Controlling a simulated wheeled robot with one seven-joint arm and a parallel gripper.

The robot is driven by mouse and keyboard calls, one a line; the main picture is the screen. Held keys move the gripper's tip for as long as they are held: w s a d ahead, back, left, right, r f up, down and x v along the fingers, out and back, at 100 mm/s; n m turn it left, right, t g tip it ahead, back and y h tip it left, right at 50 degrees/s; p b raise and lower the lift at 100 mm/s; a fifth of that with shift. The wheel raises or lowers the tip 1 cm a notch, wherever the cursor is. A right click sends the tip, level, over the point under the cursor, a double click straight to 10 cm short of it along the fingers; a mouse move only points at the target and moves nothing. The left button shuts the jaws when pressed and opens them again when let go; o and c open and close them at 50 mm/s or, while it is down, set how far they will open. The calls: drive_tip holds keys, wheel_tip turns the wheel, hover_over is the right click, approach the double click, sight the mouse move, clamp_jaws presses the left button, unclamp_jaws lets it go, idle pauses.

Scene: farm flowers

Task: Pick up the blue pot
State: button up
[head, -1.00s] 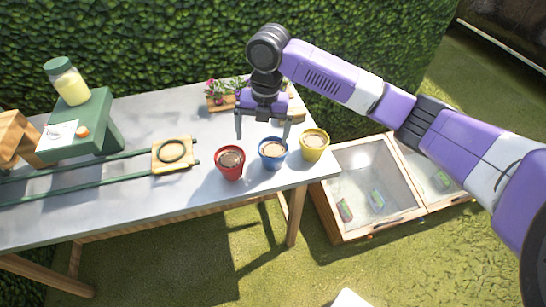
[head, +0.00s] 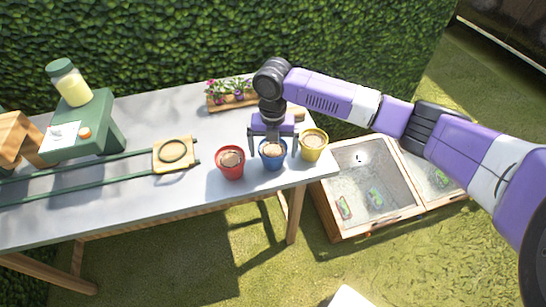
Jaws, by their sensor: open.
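The blue pot (head: 272,162), filled with brown soil, stands upright on the grey table between the red pot and the yellow pot. My gripper (head: 272,154) points down over the blue pot with its jaws open. One finger shows to the left of the pot's rim and the other to the right, near the yellow pot. I cannot tell from this view how far the fingertips are above the table or whether they touch the pot.
The red pot (head: 231,163) is close on the left and the yellow pot (head: 313,145) close on the right. A flower planter (head: 232,102) is behind. A wooden ring plate (head: 173,154) on green rails is left. A cold frame (head: 334,222) stands beside the table (head: 130,205).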

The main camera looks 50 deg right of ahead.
drive_tip(key=shift+c, duration=0.2)
drive_tip(key=c, duration=1.6)
drive_tip(key=shift+r, duration=0.1)
drive_tip(key=shift+c, duration=0.2)
